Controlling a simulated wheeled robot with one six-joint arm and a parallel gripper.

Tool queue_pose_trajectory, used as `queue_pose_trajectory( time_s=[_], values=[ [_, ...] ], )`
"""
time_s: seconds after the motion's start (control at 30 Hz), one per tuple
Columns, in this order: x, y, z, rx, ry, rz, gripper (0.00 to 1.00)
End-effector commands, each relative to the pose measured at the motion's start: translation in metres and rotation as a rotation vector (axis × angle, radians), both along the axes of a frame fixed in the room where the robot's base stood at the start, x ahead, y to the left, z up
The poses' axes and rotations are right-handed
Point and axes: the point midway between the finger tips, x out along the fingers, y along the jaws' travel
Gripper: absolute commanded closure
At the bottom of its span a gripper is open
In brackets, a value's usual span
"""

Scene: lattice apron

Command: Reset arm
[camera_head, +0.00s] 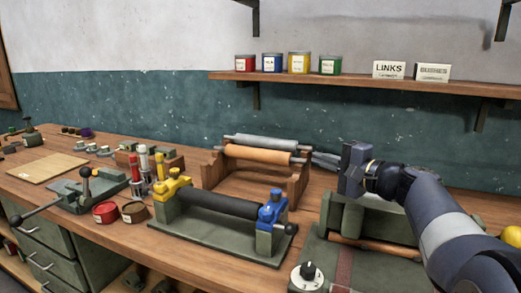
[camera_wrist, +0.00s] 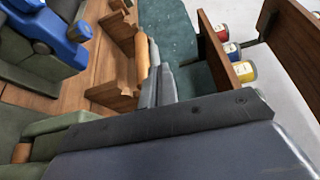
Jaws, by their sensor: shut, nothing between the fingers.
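My gripper (camera_head: 325,160) is at the end of my arm, which enters the head view from the lower right. Its fingers are shut and empty, pointing left, above the bench near the wooden roller rack (camera_head: 213,172). In the wrist view the gripper's fingers (camera_wrist: 160,75) show past the dark gripper body, with the rack's orange roller (camera_wrist: 141,55) beyond them. The arm is raised over a green machine (camera_head: 375,218) at the right of the bench.
A roller stand with a black roller (camera_head: 220,202), yellow and blue end blocks stands front centre. A wall shelf (camera_head: 400,86) holds coloured tins and two labelled cards. Red and brown dishes (camera_head: 105,212), a hand press (camera_head: 88,192) and a pale board (camera_head: 48,167) lie left.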

Motion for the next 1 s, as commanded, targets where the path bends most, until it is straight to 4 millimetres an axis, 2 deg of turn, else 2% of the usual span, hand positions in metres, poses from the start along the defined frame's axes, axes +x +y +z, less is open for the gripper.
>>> queue_pose_trajectory(
  time_s=[0.03,0.1,0.2,0.43,0.83,1.0],
  values=[
    [0.004,0.010,0.005,0.000,0.000,0.005,1.00],
    [0.008,0.018,-0.005,0.001,0.002,0.004,1.00],
    [0.007,0.012,-0.020,0.001,0.001,-0.002,1.00],
    [0.006,0.009,-0.033,0.001,0.001,-0.002,1.00],
    [0.007,0.009,-0.030,0.000,0.000,-0.002,1.00],
    [0.006,0.011,-0.016,0.000,-0.001,-0.001,1.00]
  ],
)
